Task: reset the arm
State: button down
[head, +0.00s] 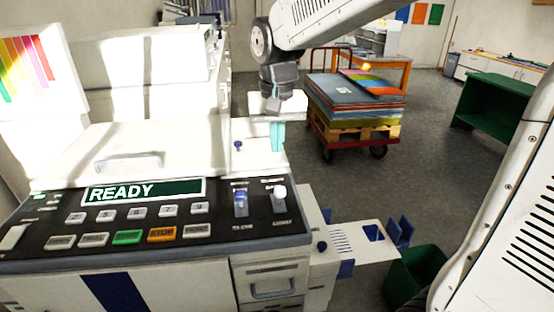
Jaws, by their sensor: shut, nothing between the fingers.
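My gripper (277,136) hangs at the upper middle of the head view, pointing down. Its pale teal fingers are together with nothing between them. It is over or in front of the right end of a white machine (120,140). I cannot tell whether the fingertips touch it. My white arm comes in from the top right. The machine's dark control panel (40,240) has a lit display (146,191) reading READY, several buttons and two switches at its right.
A side tray (350,240) juts from the machine's right, by a green bin (415,272). A red cart (352,138) with a pallet of stacked sheets stands behind. A green table (500,100) is at the right. Grey floor (420,170) lies open between.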

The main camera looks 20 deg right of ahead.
jog(key=s+d+n, duration=0.1)
jog(key=s, duration=1.1)
jog(key=s+d+f+n, duration=0.1)
jog(key=s+d+n, duration=0.1)
jog(key=s, duration=1)
jog(key=shift+d+f, duration=0.25)
jog(key=shift+f, duration=0.05)
